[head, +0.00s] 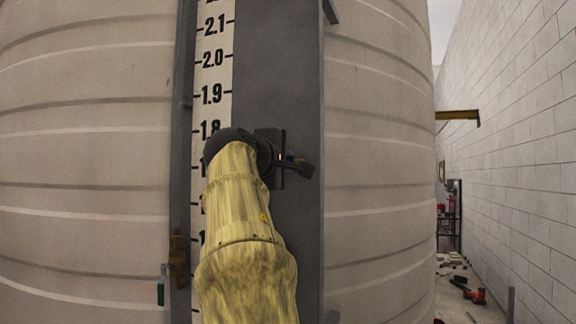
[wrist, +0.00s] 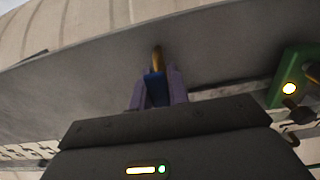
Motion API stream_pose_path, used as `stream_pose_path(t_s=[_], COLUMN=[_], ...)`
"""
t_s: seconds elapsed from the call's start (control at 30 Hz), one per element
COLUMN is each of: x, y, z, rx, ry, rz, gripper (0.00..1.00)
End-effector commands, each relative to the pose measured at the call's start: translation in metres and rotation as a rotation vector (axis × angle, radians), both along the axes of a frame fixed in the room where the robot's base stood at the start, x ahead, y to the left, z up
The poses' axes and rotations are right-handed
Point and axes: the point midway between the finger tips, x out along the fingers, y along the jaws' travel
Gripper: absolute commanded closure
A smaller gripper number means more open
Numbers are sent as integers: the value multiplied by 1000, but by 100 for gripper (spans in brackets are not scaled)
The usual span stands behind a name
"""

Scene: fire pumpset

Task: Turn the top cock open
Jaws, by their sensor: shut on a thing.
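In the wrist view, my gripper (wrist: 157,88) has its two purple fingers close together around a narrow blue piece with a brass-coloured tip (wrist: 156,58). I take this to be the top cock's handle; its valve body is not clearly seen. In the head view, my gripper (head: 297,166) is a small dark shape in front of the grey panel, near the 1.8 mark, partly hidden behind my yellow arm. A brass cock (head: 177,262) with a green handle (head: 161,287) sits lower left on the vertical pipe, apart from my gripper.
A large ribbed tank (head: 85,150) fills the view behind the grey panel (head: 285,70) and the number scale (head: 212,75). A green block with a lit spot (wrist: 293,78) is right of my gripper. A block wall (head: 525,140) stands right, with an aisle holding scattered items.

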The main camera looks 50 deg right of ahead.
Motion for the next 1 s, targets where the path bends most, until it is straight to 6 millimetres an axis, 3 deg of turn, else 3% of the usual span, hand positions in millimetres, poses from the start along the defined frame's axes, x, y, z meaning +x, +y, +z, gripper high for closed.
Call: stream_pose_path(t_s=[0.27,0.3,0.4,0.77,1.0], x=[3,3,2,0,-9], y=[0,0,0,3,32], z=[-3,-3,-3,-2,-4], rx=[8,8,7,2,2], ry=[-1,-1,-1,-1,-4], rz=[3,3,3,2,6], gripper=[100,79,61,61,61])
